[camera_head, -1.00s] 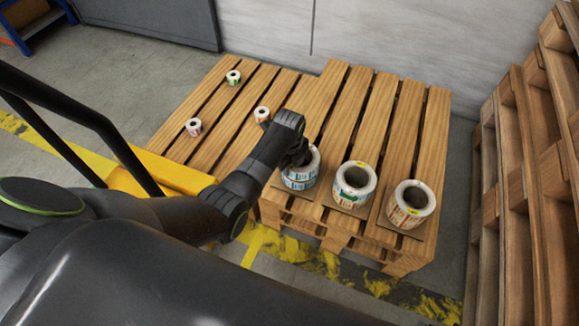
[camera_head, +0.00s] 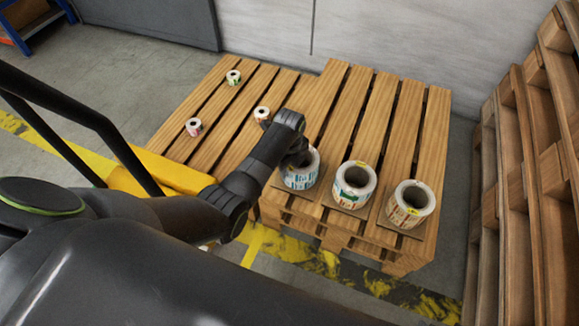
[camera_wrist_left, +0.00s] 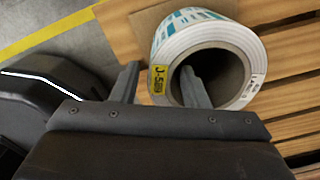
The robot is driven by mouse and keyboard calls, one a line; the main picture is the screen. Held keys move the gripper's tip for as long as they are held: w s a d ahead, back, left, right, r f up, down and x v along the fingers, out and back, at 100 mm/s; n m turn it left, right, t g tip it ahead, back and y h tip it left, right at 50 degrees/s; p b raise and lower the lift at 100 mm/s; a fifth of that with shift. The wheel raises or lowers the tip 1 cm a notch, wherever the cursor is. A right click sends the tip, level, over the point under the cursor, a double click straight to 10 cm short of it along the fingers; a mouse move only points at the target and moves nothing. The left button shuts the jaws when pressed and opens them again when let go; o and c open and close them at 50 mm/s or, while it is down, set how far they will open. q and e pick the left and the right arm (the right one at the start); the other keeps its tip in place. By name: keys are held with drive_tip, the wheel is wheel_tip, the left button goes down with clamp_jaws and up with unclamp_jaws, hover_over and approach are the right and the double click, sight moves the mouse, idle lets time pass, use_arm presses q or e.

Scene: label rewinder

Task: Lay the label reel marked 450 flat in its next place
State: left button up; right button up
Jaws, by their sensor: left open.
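Three large label reels stand flat in a row on the near right part of the pallet: a left reel (camera_head: 300,173), a middle reel (camera_head: 352,187) and a right reel (camera_head: 407,205). My left gripper (camera_head: 297,158) is at the left reel, partly hiding it. In the left wrist view my open gripper (camera_wrist_left: 160,85) straddles the wall of that reel (camera_wrist_left: 200,38), one finger inside the core and one outside. Its yellow tag (camera_wrist_left: 158,80) is seen turned and hard to read. I cannot tell which reel is marked 450. My right gripper is not in view.
Stacked pallets (camera_head: 530,150) stand at the right and a wall behind. The pallet's back right slats are clear.

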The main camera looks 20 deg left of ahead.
use_arm(q)
wheel_tip(320, 180, up, 12)
drive_tip(key=p, duration=0.4)
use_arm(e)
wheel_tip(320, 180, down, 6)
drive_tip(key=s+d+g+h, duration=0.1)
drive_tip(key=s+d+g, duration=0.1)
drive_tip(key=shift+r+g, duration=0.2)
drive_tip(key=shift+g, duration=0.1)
use_arm(q)
drive_tip(key=s+a+f+n, duration=0.2)
drive_tip(key=s+f+n, duration=0.4)
drive_tip(key=s, duration=0.2)
drive_tip(key=s+a+f+n+t, duration=0.1)
drive_tip(key=s+a+n, duration=0.1)
drive_tip(key=s+n, duration=0.7)
drive_tip(key=s+a+n+t, duration=0.1)
drive_tip(key=s+a+n, duration=0.2)
drive_tip(key=s+n, duration=0.6)
drive_tip(key=s, duration=0.9)
drive_tip(key=shift+f+n, duration=0.3)
drive_tip(key=shift+f, duration=0.1)
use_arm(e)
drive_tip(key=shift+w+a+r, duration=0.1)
use_arm(q)
drive_tip(key=shift+p, duration=0.55)
